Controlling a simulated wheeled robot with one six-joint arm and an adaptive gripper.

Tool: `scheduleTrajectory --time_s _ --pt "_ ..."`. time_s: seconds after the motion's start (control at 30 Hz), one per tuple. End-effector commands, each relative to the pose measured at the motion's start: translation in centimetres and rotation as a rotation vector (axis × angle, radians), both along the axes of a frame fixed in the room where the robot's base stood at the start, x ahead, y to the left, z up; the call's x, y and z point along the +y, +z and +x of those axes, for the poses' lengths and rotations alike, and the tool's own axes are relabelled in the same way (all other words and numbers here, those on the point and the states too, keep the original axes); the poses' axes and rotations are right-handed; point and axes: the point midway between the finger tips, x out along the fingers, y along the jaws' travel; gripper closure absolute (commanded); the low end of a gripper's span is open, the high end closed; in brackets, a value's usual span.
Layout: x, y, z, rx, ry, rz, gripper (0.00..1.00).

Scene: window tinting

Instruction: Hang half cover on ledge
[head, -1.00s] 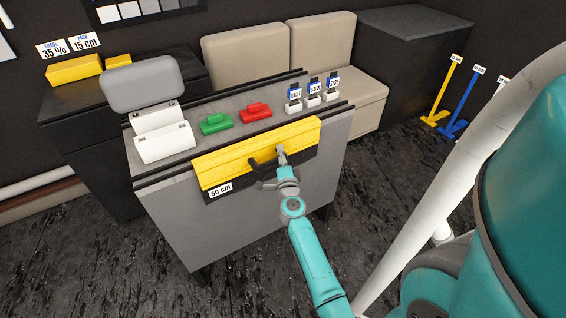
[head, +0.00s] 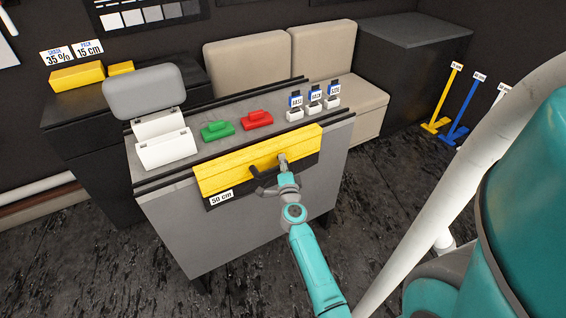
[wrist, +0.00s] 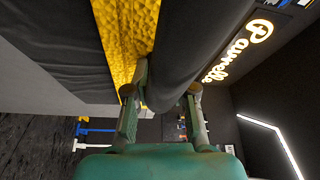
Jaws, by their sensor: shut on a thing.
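The half cover (head: 225,177) is a long yellow textured strip with a black lower part and a "50 cm" tag at its lower left. It lies along the front top edge of the grey workbench (head: 222,242), tilted forward. Whether it rests on the edge or is held just off it, I cannot tell. My gripper (head: 284,170) is at the right half of its front, shut on its dark handle. In the wrist view the thick dark handle (wrist: 185,65) runs between my fingers, with the yellow surface (wrist: 120,35) beside it. The ledge (head: 165,184) seems to be the bench's dark front rail, partly hidden behind the cover.
On the bench top are a white holder with a grey pad (head: 142,92), a green block (head: 217,130), a red block (head: 257,120) and small labelled bottles (head: 315,97). A beige sofa (head: 247,63) stands behind. Coloured squeegee-like tools (head: 460,120) stand at right.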

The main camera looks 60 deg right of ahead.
Motion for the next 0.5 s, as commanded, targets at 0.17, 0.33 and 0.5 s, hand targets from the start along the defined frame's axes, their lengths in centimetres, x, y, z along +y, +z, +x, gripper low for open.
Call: scheduleTrajectory --time_s 0.17,0.33,0.5 --pt "0.0 0.8 0.0 -0.002 -0.002 -0.001 1.00" --pt "-0.1 1.4 0.0 -0.005 -0.002 -0.001 1.00" --pt "0.0 2.1 0.0 -0.005 -0.001 -0.002 1.00"
